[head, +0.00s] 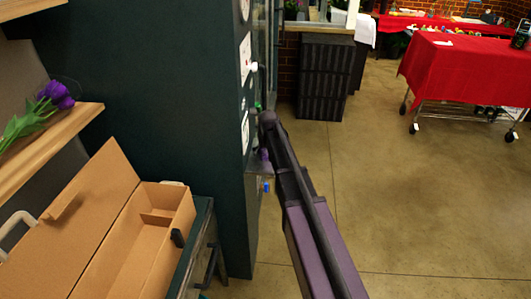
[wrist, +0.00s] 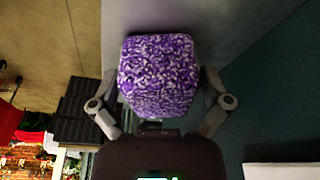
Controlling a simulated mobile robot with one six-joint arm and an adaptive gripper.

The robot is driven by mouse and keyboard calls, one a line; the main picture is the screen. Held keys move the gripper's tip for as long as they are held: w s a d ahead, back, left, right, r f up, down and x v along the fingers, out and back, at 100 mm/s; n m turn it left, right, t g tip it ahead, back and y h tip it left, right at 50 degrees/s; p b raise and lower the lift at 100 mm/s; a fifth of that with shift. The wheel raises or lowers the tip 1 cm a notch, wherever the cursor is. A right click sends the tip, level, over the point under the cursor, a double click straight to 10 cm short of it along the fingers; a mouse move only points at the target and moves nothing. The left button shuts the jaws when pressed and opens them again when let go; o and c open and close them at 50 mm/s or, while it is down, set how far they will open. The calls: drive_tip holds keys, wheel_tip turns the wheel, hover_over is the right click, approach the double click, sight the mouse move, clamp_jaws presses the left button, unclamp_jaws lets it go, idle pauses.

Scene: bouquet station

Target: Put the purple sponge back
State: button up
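The purple sponge (wrist: 158,85), a block speckled with white, fills the middle of the wrist view. My gripper (wrist: 160,73) has one finger on each side of it and looks closed on it; the finger pads' contact is partly hidden. In the head view my arm reaches away along the right side of the dark teal cabinet. My gripper (head: 262,158) is small there and mostly hidden behind the arm, and I cannot clearly make out the sponge.
The dark teal cabinet (head: 160,90) stands close left of my arm. An open cardboard box (head: 150,250) is at lower left, below a wooden shelf (head: 50,148) with a purple tulip (head: 52,97). A red-covered table (head: 470,72) and black cabinet (head: 325,75) stand farther off. Floor at right is clear.

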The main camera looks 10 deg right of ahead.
drive_tip(key=shift+r, duration=0.1)
idle(0.3)
drive_tip(key=p+v, duration=1.2)
drive_tip(key=shift+r, duration=0.1)
idle(0.5)
idle(0.6)
drive_tip(key=s+g, duration=0.3)
drive_tip(key=s, duration=2.3)
drive_tip(key=shift+f+m, duration=0.35)
drive_tip(key=shift+m, duration=0.05)
drive_tip(key=c, duration=0.6)
drive_tip(key=shift+a, duration=0.1)
